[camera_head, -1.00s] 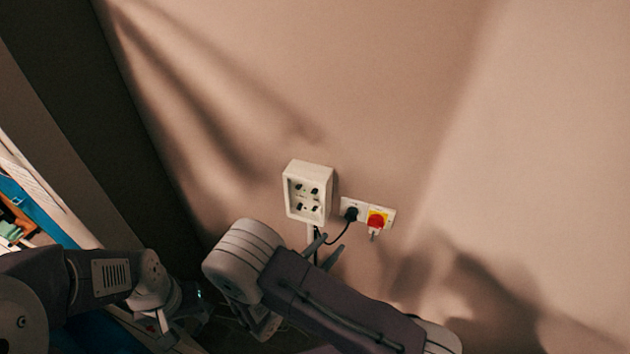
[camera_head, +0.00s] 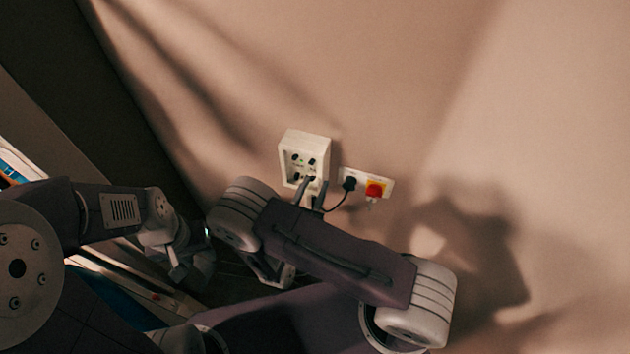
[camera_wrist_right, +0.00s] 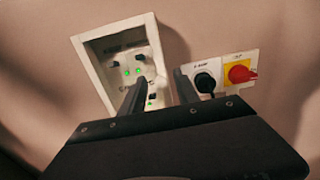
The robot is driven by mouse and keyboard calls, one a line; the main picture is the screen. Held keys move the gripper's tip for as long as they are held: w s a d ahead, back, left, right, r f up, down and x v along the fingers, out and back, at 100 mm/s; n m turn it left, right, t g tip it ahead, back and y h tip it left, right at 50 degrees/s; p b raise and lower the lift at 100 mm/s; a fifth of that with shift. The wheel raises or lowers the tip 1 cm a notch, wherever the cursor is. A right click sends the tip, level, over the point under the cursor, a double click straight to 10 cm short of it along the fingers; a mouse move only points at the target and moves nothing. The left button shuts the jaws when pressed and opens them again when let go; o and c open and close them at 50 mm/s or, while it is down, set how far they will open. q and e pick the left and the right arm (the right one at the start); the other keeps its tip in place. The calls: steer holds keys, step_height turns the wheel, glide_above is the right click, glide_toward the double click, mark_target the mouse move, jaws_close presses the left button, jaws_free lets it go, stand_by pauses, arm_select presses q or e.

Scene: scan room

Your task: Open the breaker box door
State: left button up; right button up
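The breaker box (camera_head: 311,141) is a white wall box with a recessed front, black switches and a small green light. In the right wrist view the box (camera_wrist_right: 118,38) shows several green lights. I cannot tell whether a clear door covers the recess. My right gripper (camera_head: 312,186) is at the box's lower edge, fingers apart and empty. In the right wrist view the right gripper (camera_wrist_right: 158,82) has one finger in front of the box's lower part and the other right of it. Contact is unclear. My left gripper (camera_head: 182,268) hangs low at left, away from the box; its fingers are unclear.
Right of the box is a wall plate with a black plug (camera_head: 349,184) and cable, and a red knob on yellow (camera_head: 375,190). The plug (camera_wrist_right: 204,83) is close to the right finger in the right wrist view. The wall above is bare.

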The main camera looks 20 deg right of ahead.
steer(key=shift+s, duration=0.15)
steer(key=shift+d, duration=0.1)
steer(key=c, duration=0.3)
jaws_close()
steer(key=shift+w+f, duration=0.1)
steer(key=shift+w, duration=0.1)
stand_by(0.6)
